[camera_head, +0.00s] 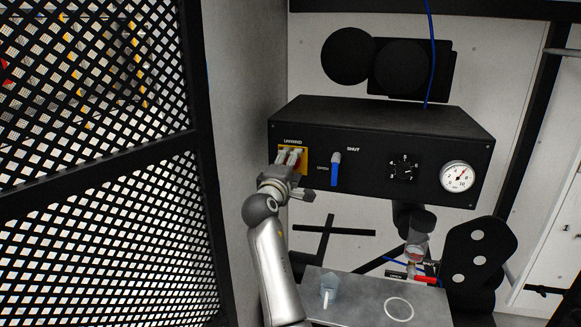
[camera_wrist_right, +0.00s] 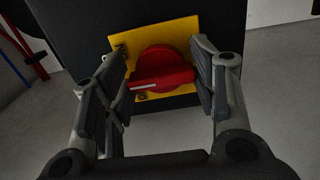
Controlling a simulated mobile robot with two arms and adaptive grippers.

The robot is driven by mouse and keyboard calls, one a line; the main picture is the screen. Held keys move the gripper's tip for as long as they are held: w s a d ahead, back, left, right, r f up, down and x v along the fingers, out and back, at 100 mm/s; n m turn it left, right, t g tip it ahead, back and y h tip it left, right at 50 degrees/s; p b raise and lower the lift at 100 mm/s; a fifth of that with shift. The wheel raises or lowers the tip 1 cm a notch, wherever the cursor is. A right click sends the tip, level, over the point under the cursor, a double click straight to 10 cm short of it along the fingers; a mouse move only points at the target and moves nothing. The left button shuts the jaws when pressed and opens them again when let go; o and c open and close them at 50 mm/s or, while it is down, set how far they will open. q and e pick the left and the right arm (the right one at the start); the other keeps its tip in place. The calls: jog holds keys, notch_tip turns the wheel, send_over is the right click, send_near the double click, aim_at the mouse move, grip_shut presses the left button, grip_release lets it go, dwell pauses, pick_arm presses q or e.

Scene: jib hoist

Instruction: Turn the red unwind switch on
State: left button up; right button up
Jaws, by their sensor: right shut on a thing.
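The red unwind switch (camera_wrist_right: 160,68) sits on a yellow plate (camera_wrist_right: 182,30) in the right wrist view. Its handle lies roughly level, slightly tilted, and a white line on it points left, close to a mark low on the plate. My right gripper (camera_wrist_right: 160,58) has one finger at each end of the handle and is shut on it. In the head view the right gripper (camera_head: 289,157) is at the yellow plate (camera_head: 302,153) under the UNWIND label and hides most of the switch. My left gripper is in neither view.
The black control box (camera_head: 375,125) also carries a blue lever (camera_head: 335,168), a black dial (camera_head: 403,168) and a round white gauge (camera_head: 457,177). A metal table (camera_head: 350,312) with a small bluish object (camera_head: 328,288) stands below. Black mesh (camera_head: 100,150) fills the left side.

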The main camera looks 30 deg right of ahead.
jog(key=o, duration=1)
jog(key=v, duration=0.7)
jog(key=shift+s+a, duration=0.15)
jog(key=shift+s, duration=0.05)
